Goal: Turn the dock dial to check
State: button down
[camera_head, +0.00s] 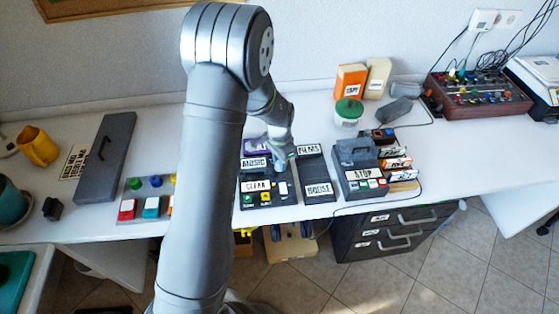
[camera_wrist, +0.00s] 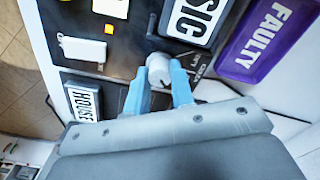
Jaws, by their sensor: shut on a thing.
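The dock is a dark console (camera_wrist: 122,50) with a light grey round dial (camera_wrist: 159,66) on its top. In the wrist view the two blue fingers of my gripper (camera_wrist: 160,80) stand on either side of the dial and are shut on it. Small white print lies on the panel just right of the dial, too blurred to read surely. The dial's pointer cannot be made out. In the head view my gripper (camera_head: 281,160) reaches down over the dock between the MUSIC and FILMS labels and hides the dial.
A purple FAULTY tray (camera_wrist: 266,40) lies close to the gripper. The HOUSE shelf (camera_head: 319,188) stands right of the dock, and a STOP unit (camera_head: 354,180) farther right. A green-lidded jar (camera_head: 348,110) and orange box (camera_head: 350,80) stand behind.

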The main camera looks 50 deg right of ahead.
jog(key=shift+n, duration=0.3)
jog(key=n, duration=0.4)
jog(key=shift+n, duration=2)
jog(key=c, duration=1.2)
grip_release()
jog(key=shift+c, duration=0.2)
